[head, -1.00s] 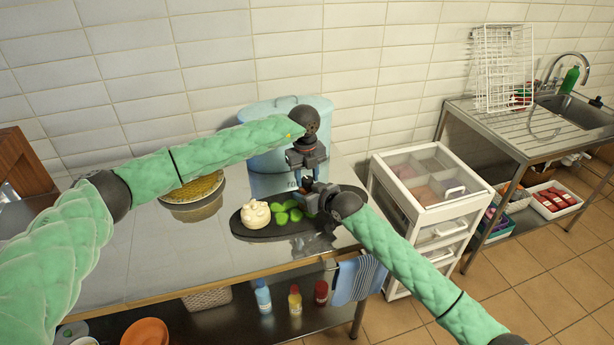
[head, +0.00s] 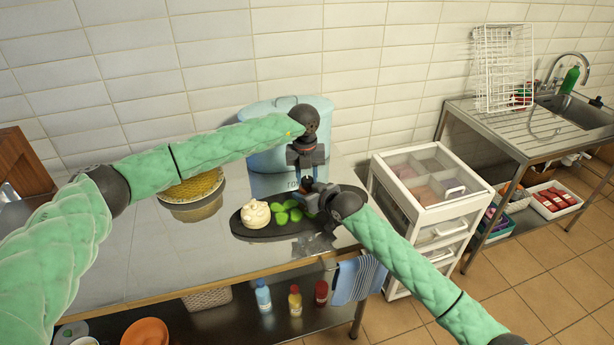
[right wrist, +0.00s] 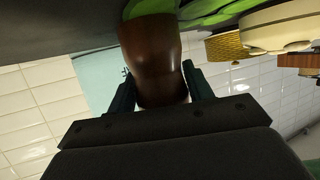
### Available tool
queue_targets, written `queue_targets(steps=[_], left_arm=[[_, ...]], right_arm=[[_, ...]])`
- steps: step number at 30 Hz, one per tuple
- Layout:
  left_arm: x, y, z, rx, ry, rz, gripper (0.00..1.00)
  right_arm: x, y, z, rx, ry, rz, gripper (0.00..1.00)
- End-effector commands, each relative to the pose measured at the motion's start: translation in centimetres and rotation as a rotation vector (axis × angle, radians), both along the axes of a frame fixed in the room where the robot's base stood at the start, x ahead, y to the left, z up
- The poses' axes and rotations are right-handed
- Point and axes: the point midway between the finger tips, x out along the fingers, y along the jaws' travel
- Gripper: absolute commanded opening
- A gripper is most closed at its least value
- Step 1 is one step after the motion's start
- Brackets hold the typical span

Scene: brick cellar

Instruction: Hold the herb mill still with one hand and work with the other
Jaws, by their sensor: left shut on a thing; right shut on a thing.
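The herb mill (right wrist: 150,60) is a brown, wood-like body in the right wrist view, between the two fingers of my right gripper (right wrist: 165,88). In the head view the grippers hide nearly all of it. My right gripper (head: 309,197) comes in from the right and is shut on the mill's body, low over the dark board (head: 243,231). My left gripper (head: 307,174) points down from directly above and is shut on the mill's upper end. That grip itself is hidden.
A white, round, lumpy item (head: 256,216) sits on the board's left part. A yellow round dish (head: 193,186) stands farther left. A pale blue container (head: 262,150) stands close behind my grippers. The shiny table (head: 150,250) is clear at front left. A white drawer unit (head: 420,190) stands right.

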Motion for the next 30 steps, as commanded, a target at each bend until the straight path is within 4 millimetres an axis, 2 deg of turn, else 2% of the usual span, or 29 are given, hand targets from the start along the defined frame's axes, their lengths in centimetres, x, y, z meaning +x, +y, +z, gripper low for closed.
queue_targets(steps=[30], left_arm=[[0.24, 0.02, 0.12, 0.0, -0.001, -0.963, 0.1]], right_arm=[[-0.03, 0.0, -0.06, -0.001, 0.001, 0.0, 0.25]])
